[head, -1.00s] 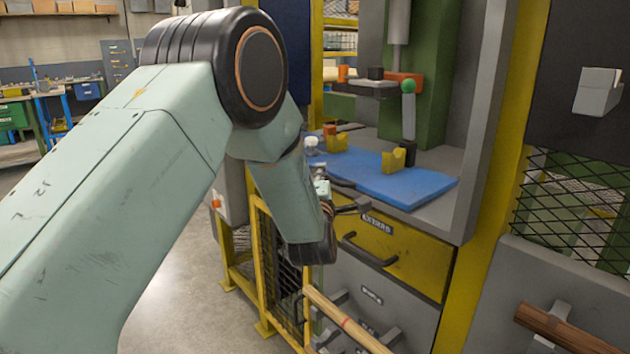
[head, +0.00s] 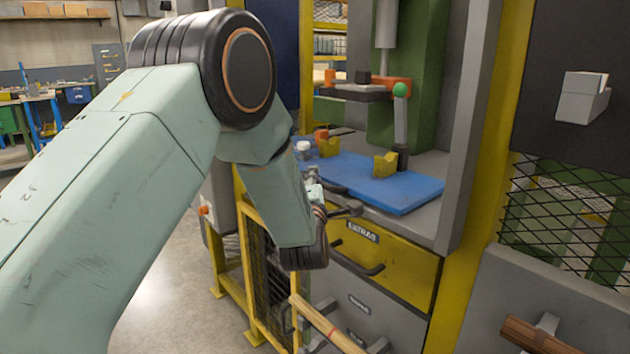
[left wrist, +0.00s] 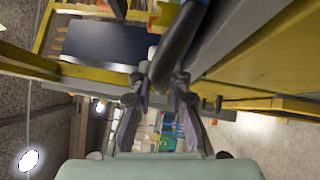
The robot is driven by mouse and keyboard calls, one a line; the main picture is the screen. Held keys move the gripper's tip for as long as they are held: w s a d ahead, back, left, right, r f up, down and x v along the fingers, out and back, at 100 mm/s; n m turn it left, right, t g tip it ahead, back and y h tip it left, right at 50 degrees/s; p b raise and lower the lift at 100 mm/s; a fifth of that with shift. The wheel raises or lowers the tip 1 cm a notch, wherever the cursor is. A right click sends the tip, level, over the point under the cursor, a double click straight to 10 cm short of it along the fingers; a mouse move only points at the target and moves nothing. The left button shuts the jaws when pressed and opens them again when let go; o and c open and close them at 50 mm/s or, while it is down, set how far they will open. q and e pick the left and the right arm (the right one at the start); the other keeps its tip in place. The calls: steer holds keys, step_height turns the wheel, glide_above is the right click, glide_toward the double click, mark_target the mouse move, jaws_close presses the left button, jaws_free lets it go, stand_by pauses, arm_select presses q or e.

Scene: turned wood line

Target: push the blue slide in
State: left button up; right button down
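The blue slide (head: 415,194) is a flat blue plate on the grey machine table in the head view. Two yellow V-blocks (head: 385,165) stand on it. My left gripper (head: 334,198) is at the slide's near left side, above the yellow drawer. Dark bar-like parts show beside it there, and my forearm hides some of the spot. In the left wrist view a dark curved bar (left wrist: 178,45) runs between or just past the tips of the two fingers. I cannot tell whether they are closed on it. My right gripper is not in view.
A yellow drawer (head: 400,275) with a dark handle is below the slide. A pale wooden rod (head: 328,325) and a brown one (head: 538,338) are low in front. A yellow guard frame (head: 250,250) stands left.

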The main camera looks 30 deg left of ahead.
arm_select(q)
steer(key=o, duration=0.3)
steer(key=shift+w+f, duration=0.1)
steer(key=shift+w, duration=0.05)
steer(key=shift+d, duration=0.1)
steer(key=shift+s+d+f, duration=0.1)
steer(key=shift+s+d, duration=0.05)
steer(key=shift+s, duration=0.2)
steer(key=v, duration=1.1)
steer(key=shift+s, duration=0.35)
steer(key=shift+w, duration=0.2)
